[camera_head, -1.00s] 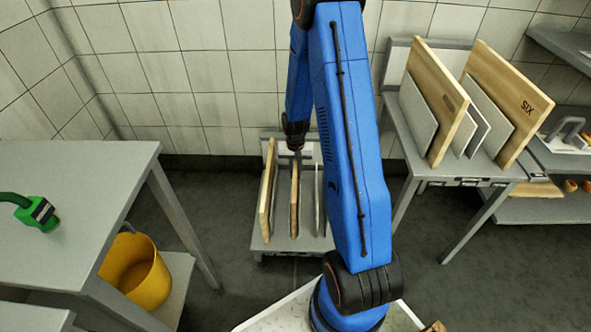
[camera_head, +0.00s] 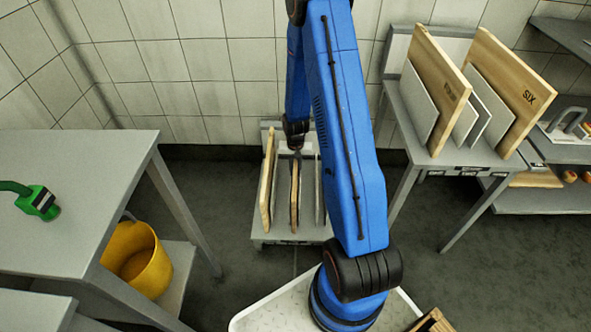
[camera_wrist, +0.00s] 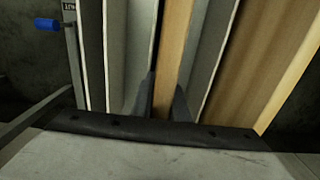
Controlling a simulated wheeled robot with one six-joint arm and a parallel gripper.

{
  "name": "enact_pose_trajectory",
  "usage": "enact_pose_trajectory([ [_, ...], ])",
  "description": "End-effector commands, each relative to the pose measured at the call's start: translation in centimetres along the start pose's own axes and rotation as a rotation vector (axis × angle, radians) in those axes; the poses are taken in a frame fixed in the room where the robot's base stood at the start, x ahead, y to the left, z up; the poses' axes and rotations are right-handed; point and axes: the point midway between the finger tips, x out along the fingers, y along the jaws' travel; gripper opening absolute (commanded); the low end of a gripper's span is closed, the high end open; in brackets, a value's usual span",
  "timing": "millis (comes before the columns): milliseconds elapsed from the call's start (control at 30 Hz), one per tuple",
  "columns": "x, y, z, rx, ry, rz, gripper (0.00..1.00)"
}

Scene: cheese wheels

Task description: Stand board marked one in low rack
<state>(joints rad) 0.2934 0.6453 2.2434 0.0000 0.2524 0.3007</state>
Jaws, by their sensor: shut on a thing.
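The low rack (camera_head: 270,237) stands on the floor against the tiled wall, with several boards upright in it. A wooden board (camera_head: 294,190) stands in its middle, with its top edge at my gripper (camera_head: 296,150). In the wrist view my gripper (camera_wrist: 163,100) is shut on this wooden board (camera_wrist: 174,50), one finger on each side. Another wooden board (camera_head: 267,185) stands to its left, and a grey divider (camera_head: 318,190) to its right. No mark is readable on the held board; its faces are turned edge-on.
A higher rack (camera_head: 450,165) at right holds wooden boards, one marked SIX (camera_head: 505,85). A grey table (camera_head: 75,190) at left bears a green tool (camera_head: 40,203). A yellow bucket (camera_head: 137,260) sits below it. A white tray (camera_head: 265,315) is in front.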

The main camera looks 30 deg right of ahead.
Motion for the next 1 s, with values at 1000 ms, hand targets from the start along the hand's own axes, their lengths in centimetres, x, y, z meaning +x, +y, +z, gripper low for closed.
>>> enact_pose_trajectory([
  [1000,-3.9,0.0,-0.1,0.0,0.003,-0.001,0.36],
])
